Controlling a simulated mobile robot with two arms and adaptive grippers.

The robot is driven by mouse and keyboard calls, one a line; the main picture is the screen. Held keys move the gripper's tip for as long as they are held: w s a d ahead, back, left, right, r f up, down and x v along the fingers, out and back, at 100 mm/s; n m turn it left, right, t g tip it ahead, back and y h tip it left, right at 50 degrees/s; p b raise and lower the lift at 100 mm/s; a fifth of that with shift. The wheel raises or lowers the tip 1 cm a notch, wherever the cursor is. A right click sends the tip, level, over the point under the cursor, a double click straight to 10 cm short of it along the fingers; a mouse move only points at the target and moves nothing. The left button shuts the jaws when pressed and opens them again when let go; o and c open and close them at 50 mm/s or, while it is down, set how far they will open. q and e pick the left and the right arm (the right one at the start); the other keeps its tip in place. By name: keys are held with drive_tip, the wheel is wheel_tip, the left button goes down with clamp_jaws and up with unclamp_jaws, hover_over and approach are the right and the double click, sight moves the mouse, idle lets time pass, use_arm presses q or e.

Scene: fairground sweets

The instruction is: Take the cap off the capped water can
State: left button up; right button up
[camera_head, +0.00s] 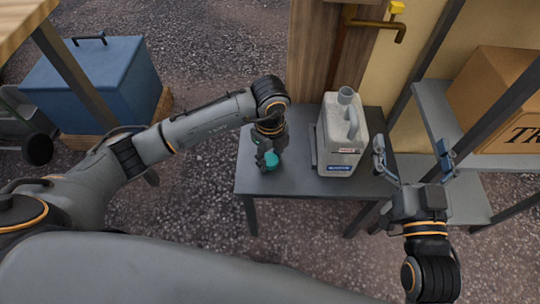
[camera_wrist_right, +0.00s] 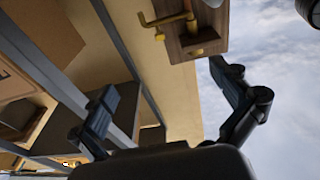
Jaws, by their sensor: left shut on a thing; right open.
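The water can (camera_head: 342,148) is a pale grey jug with a handle and a label. It stands upright on the small dark table, and its neck (camera_head: 345,95) shows no cap on it. My left gripper (camera_head: 268,160) is left of the can, apart from it, and shut on a small teal cap (camera_head: 271,160). I cannot tell whether the cap touches the tabletop. My right gripper (camera_head: 411,152) is open and empty, just right of the can. Its spread fingers also show in the right wrist view (camera_wrist_right: 170,105), where the can is not seen.
The dark table (camera_head: 290,182) has bare room at its front and left. A shelf with a cardboard box (camera_head: 498,92) stands at the right. A wooden post with a brass tap (camera_head: 378,24) is behind the can. A blue box (camera_head: 95,85) stands at the far left.

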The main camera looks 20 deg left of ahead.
use_arm(q)
drive_tip(key=shift+f, duration=0.1)
drive_tip(key=o, duration=1.3)
